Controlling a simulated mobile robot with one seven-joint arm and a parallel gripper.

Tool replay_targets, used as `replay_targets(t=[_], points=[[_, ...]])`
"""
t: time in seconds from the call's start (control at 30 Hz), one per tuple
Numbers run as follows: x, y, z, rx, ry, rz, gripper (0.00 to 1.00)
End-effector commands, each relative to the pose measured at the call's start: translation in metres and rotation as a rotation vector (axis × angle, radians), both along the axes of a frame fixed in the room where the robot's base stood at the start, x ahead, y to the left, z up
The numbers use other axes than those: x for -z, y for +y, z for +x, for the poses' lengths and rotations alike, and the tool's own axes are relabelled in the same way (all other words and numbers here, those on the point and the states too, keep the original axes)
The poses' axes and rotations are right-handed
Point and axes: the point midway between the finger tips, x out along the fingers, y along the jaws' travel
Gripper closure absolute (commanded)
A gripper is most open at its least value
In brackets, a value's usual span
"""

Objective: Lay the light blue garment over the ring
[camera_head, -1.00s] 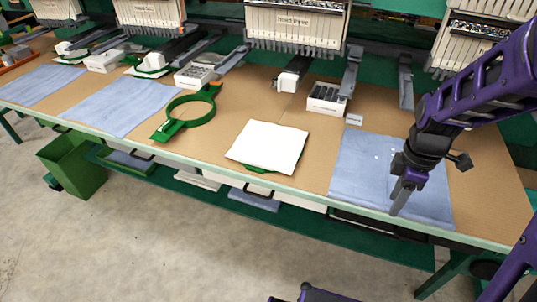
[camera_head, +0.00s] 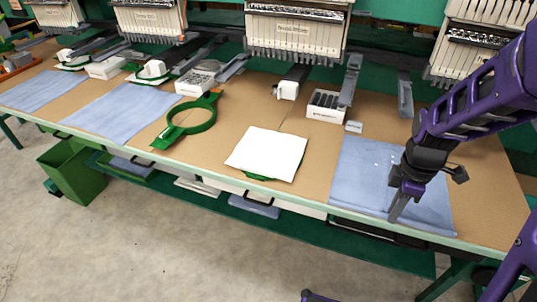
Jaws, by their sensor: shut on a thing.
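A light blue garment (camera_head: 362,180) lies flat on the right part of the table. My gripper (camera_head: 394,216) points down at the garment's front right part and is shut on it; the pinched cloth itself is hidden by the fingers. Two more light blue garments lie further left, one in the middle left (camera_head: 122,108) and one at the far left (camera_head: 40,90). A green ring (camera_head: 168,118) with a handle lies bare on the table left of the centre. A white square sheet (camera_head: 266,153) lies on another green piece, of which only a little shows at its front edge.
Embroidery machine heads (camera_head: 295,30) stand along the back, with arms reaching over the table (camera_head: 320,180). A white box (camera_head: 325,105) with dark compartments and a small white label lie behind the right garment. A green bin (camera_head: 75,168) stands on the floor at left.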

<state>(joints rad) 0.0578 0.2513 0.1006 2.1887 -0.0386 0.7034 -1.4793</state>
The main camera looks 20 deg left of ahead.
Motion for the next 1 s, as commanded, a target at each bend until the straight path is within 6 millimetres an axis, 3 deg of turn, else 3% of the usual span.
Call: replay_targets(t=[0.6, 1.0], points=[[-0.049, 0.000, 0.001, 0.000, -0.002, 0.000, 1.00], [-0.049, 0.000, 0.000, 0.000, -0.002, 0.000, 1.00]])
